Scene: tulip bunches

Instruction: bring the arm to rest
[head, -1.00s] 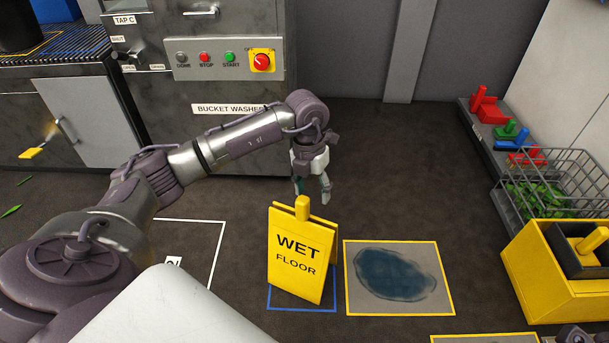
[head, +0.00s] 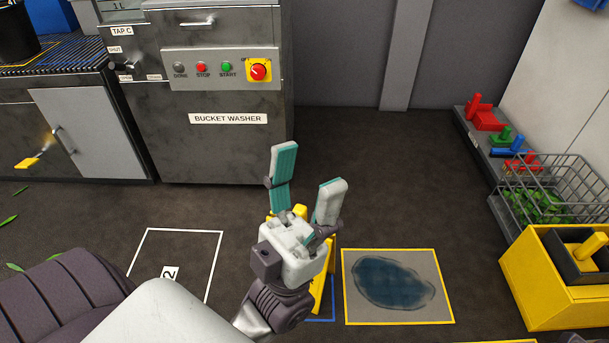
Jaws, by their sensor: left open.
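My left gripper (head: 308,187) is raised in the middle of the head view, with its fingers pointing up and away. Its two fingers, with teal inner pads, stand apart with nothing between them. The gripper and wrist hide most of the yellow wet floor sign (head: 321,288), which stands on the floor behind them. Only parts of the sign's top and right edge show. My right gripper does not show.
A yellow-framed mat with a dark wet patch (head: 394,283) lies right of the sign. The bucket washer (head: 200,146) stands at the back left. A wire basket (head: 553,190) with green leaves and a yellow bin (head: 547,290) line the right. The floor at centre back is clear.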

